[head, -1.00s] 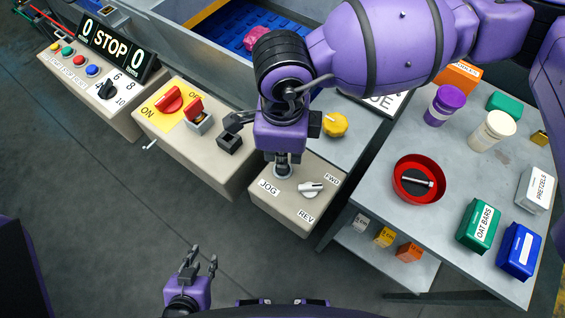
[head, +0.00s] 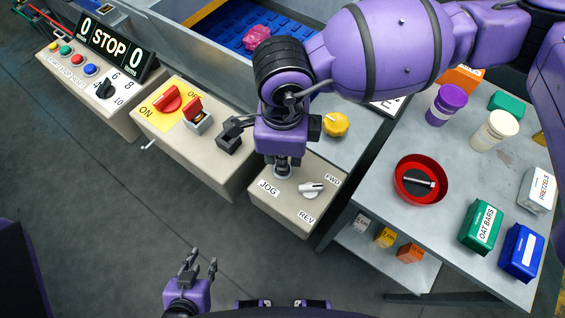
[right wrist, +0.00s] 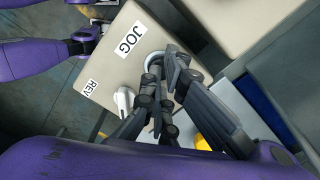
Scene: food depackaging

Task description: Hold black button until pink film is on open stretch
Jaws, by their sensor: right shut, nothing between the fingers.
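The pink film (head: 258,38) is a crumpled pink lump on the blue belt (head: 286,30), partly hidden behind my right wrist. My right gripper (head: 283,172) points down, shut and empty, at the round metal collar (head: 282,174) on the beige JOG box (head: 283,213). The right wrist view shows the fingertips (right wrist: 160,66) over the pale ring (right wrist: 152,60) beside the JOG label. The black button is hidden under them, and I cannot tell whether it is pressed in. My left gripper (head: 202,262) is open and empty, low over the floor.
A white FWD/REV knob (head: 311,189) sits right beside my right gripper. A beige box with a red ON/OFF switch (head: 166,99) stands left of it. The grey table (head: 380,235) at right holds a red bowl (head: 420,200), tubs and food boxes. The floor at lower left is clear.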

